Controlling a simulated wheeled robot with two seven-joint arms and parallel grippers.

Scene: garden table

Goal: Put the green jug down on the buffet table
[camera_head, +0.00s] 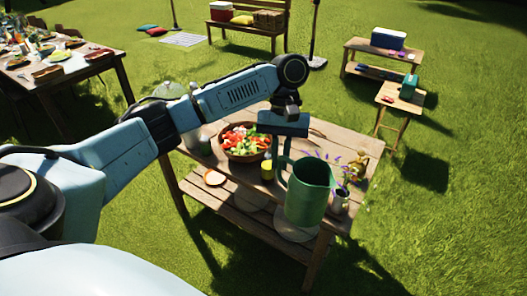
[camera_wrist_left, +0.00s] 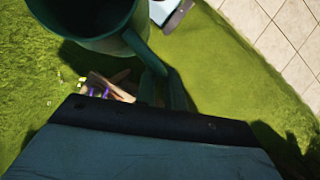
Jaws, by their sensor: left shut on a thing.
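The green jug (camera_head: 308,192) hangs upright from my left gripper (camera_head: 282,150), which is shut on its handle. In the head view the jug covers part of the front right of the wooden buffet table (camera_head: 238,181). In the left wrist view the jug (camera_wrist_left: 90,18) fills the top left, with its handle running down to the fingers (camera_wrist_left: 165,90). Grass shows around it there, and I see no contact with the tabletop. The exact height above the table is hard to tell. My right gripper is not in view.
On the buffet table stand a salad bowl (camera_head: 245,142), a yellow cup (camera_head: 267,170), a small plate (camera_head: 214,177) and a vase with purple flowers (camera_head: 340,201), close to the jug's right. A laid table (camera_head: 103,58) stands back left.

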